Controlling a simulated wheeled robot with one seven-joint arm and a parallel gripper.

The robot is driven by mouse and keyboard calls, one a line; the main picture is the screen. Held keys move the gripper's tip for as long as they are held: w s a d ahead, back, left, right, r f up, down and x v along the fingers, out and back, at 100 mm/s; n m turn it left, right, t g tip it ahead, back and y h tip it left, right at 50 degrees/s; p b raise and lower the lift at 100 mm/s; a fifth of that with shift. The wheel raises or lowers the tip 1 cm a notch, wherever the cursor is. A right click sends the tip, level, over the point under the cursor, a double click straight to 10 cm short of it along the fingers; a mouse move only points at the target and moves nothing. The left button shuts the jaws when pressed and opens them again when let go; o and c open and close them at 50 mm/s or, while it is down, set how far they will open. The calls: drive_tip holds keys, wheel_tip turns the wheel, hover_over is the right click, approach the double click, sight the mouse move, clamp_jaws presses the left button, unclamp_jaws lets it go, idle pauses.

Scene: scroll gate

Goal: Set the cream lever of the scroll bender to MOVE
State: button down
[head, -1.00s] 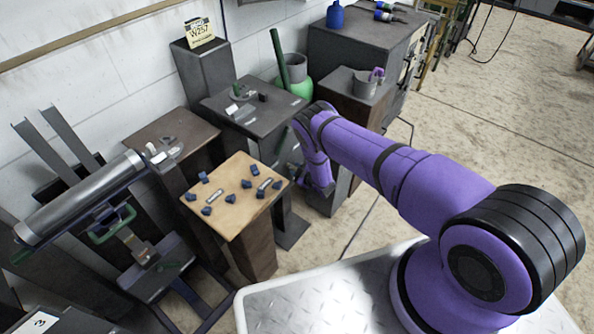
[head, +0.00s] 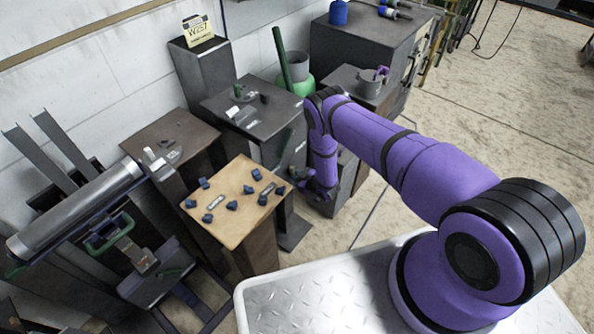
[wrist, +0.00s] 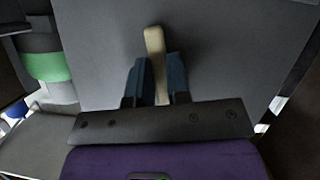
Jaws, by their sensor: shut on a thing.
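The cream lever (wrist: 153,42) stands out in the wrist view against a plain dark grey face (wrist: 220,50). My gripper (wrist: 157,62) has its two blue-grey fingers on either side of the lever and is shut on it. The lever's rounded end reaches past the fingertips. No MOVE marking is readable. In the head view my purple wrist (head: 322,172) hangs low beside a dark grey pedestal. The lever and fingertips cannot be made out there.
A tan-topped stand (head: 228,225) with several small blue pieces stands left of my wrist. Behind it is a dark grey stand (head: 225,95) with small fittings. Open floor lies to the right.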

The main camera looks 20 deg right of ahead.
drive_tip(key=a+m+y, duration=0.1)
drive_tip(key=s+a+m+g+y, duration=0.1)
drive_tip(key=m, duration=0.1)
drive_tip(key=shift+s+f, duration=0.1)
drive_tip(key=shift+s, duration=0.2)
drive_tip(key=shift+s+a+r+m+g+y, duration=0.35)
drive_tip(key=shift+a+m+y, duration=0.2)
drive_tip(key=shift+m, duration=0.35)
drive_tip(key=shift+s+a+r+m+g+y, duration=0.2)
drive_tip(key=shift+s+a+m+g+y, duration=0.25)
drive_tip(key=shift+m, duration=0.45)
drive_tip(key=shift+a, duration=0.1)
drive_tip(key=c, duration=1.1)
unclamp_jaws()
drive_tip(key=v, duration=1)
drive_tip(key=shift+s+d, duration=0.3)
